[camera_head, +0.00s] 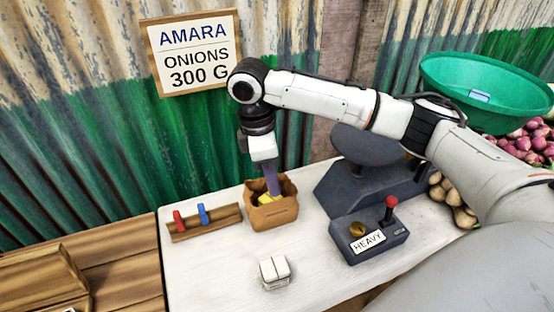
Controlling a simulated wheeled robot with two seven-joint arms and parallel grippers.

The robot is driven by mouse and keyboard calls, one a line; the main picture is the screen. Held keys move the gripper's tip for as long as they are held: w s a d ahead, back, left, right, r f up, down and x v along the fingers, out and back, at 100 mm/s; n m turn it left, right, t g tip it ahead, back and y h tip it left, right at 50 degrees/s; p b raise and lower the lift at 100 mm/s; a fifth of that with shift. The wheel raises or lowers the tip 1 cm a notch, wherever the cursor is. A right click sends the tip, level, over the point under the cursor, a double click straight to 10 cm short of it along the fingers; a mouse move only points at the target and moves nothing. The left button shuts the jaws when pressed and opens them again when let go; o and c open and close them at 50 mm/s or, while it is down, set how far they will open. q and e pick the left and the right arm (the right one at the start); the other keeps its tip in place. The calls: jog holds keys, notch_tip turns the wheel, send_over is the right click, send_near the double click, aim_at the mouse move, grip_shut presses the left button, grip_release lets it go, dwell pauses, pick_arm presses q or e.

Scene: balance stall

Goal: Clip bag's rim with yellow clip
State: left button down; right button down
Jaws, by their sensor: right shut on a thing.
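The brown paper bag (275,216) stands upright on the white table, its top open. The yellow clip (265,199) is at the bag's mouth, near its left side. My right gripper (271,186) points down into the bag's opening from above and is shut on the yellow clip. The fingers partly cover the clip and the back of the rim. I cannot tell whether the clip grips the rim or is just inside it. My left gripper is not in view.
A wooden rack (227,216) with a red clip (179,221) and a blue clip (203,214) stands left of the bag. A dark scale (345,190) and a control box reading HEAVY (345,257) are to the right.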

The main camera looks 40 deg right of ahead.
jog(key=shift+w+d+r+n+p, duration=0.1)
jog(key=shift+w+d+n+p, duration=0.15)
jog(key=shift+d+n, duration=0.35)
jog(key=shift+w+d+r+n+p, duration=0.15)
jog(key=shift+w+d+n, duration=0.25)
jog(key=shift+n, duration=0.2)
jog(key=shift+d+f, duration=0.15)
jog(key=shift+f, duration=2.8)
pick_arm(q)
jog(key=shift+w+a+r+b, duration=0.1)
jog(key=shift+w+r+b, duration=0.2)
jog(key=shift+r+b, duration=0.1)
pick_arm(e)
jog(key=shift+f, duration=1.9)
jog(key=c, duration=1.5)
grip_release()
